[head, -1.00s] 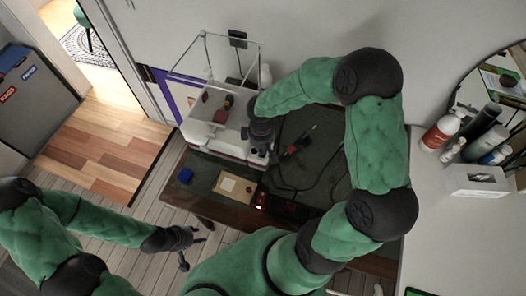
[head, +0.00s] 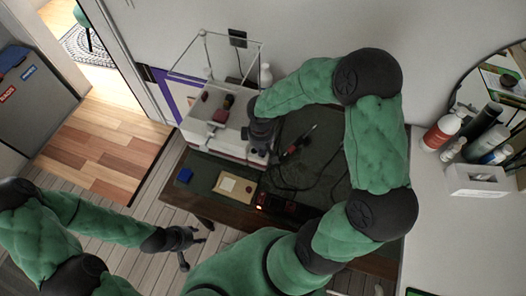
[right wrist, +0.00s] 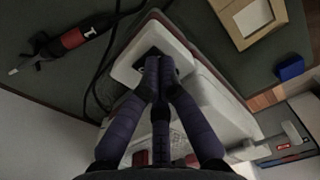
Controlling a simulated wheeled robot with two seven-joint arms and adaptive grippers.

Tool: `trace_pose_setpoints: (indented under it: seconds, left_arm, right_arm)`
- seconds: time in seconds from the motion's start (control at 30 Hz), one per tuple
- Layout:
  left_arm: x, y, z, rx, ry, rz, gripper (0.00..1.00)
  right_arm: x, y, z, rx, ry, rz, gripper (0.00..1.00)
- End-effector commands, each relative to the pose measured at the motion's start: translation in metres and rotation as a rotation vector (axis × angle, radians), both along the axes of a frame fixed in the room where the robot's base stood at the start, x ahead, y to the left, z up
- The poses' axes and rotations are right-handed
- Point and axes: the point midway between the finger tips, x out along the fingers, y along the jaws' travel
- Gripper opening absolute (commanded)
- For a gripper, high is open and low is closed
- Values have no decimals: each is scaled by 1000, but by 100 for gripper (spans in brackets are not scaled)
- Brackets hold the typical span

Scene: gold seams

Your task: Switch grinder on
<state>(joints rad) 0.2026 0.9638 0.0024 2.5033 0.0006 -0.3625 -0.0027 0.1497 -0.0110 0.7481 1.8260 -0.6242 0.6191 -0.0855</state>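The grinder (head: 205,136) is a white machine under a clear box-like frame at the back left of the dark worktable. In the right wrist view its white body (right wrist: 212,100) has a dark square, likely a switch (right wrist: 150,58), on a raised white end. My right gripper (right wrist: 160,64) has its fingers together over this dark square and covers part of it. Contact cannot be told for sure. In the head view my right gripper (head: 262,150) is at the grinder's right end. My left gripper (head: 200,246) is open and empty, in front of the table at the left.
A wooden frame (head: 234,187) and a blue block (head: 185,175) lie on the table in front of the grinder. A red and black pen-like tool (right wrist: 75,37) with a cable lies to its right. Bottles and a white holder (head: 478,181) stand at the far right.

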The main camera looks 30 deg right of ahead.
Motion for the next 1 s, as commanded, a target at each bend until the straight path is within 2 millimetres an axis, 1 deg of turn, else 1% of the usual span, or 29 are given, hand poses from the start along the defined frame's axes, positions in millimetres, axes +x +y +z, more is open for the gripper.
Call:
trace_pose_setpoints:
  seconds: [1.0]
  left_arm:
    - [0, 0, -11, 0, 0, 0, 40]
  right_arm:
    - [0, 0, -14, 0, 0, 0, 0]
